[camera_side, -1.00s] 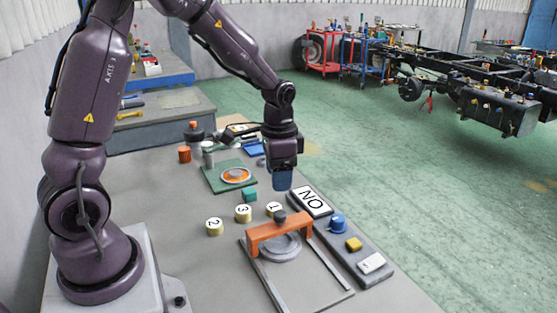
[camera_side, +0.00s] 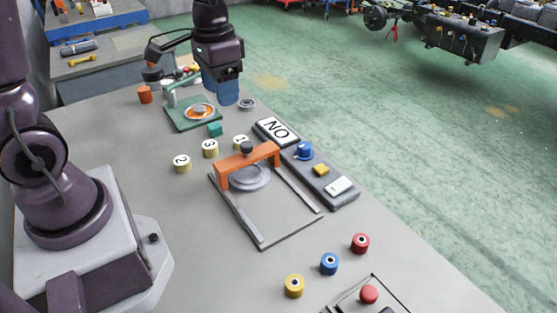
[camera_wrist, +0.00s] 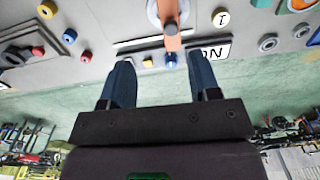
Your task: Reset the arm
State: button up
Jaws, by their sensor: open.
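My gripper (camera_side: 228,94) hangs in the air with its fingers down, in front of the far edge of the workbench (camera_side: 130,190) in the side view. In the wrist view my gripper (camera_wrist: 160,60) shows two blue fingers set wide apart, with nothing between them. No object is seen held. In the side view my upper arm is cut off by the top of the picture.
An orange bridge handle (camera_side: 238,166) stands over a round grey plate. Beside it lies a panel with an ON sign (camera_side: 275,130), blue knob (camera_side: 304,150) and yellow button (camera_side: 321,170).

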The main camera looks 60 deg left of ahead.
jog(key=s+d+r+t, duration=0.5)
jog(key=s+d+r, duration=0.1)
jog(key=s+r, duration=0.3)
jog(key=shift+s+d+r, duration=0.25)
jog(key=shift+s+r, duration=0.15)
jog(key=shift+s, duration=0.3)
